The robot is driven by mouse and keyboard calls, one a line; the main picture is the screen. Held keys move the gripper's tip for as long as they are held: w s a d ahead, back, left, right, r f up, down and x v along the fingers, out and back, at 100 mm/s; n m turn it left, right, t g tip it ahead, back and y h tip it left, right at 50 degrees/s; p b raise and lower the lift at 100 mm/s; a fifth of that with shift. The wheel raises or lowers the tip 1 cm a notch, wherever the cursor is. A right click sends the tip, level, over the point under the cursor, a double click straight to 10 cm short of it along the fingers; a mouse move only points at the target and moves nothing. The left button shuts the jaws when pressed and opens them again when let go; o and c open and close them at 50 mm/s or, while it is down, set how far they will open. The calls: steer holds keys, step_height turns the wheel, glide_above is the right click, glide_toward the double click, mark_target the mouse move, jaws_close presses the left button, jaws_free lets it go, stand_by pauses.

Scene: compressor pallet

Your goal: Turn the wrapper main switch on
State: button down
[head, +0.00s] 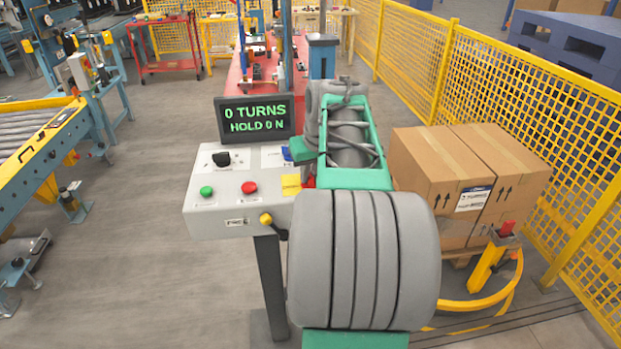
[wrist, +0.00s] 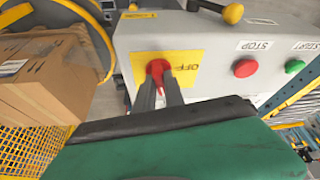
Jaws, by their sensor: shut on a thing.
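The wrapper main switch is a red rotary knob (wrist: 158,68) on a yellow plate marked OFF (wrist: 192,64), set in a face of the grey control box (wrist: 135,35). In the wrist view my gripper (wrist: 161,90) is shut on the red knob, one grey finger on each side. A red pointed part of it shows between the fingers. In the head view part of the yellow plate (head: 291,185) shows; the knob and fingers are largely hidden behind my arm.
The box carries a STOP button (wrist: 245,68), a START button (wrist: 294,66) and a yellow ball lever (wrist: 233,13). A display (head: 256,119) reads 0 TURNS, HOLD 0 N. Cartons (head: 465,180) and yellow fencing (head: 490,80) stand right. Open floor lies left.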

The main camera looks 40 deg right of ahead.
steer(key=shift+w+m+h+b, duration=0.1)
steer(key=shift+m+h+b, duration=0.4)
steer(key=shift+m, duration=0.7)
steer(key=shift+r, duration=0.1)
steer(key=c, duration=1.4)
jaws_free()
steer(key=shift+c, duration=0.2)
steer(key=v, duration=0.7)
steer(key=shift+r, duration=0.35)
steer(key=shift+a, duration=0.15)
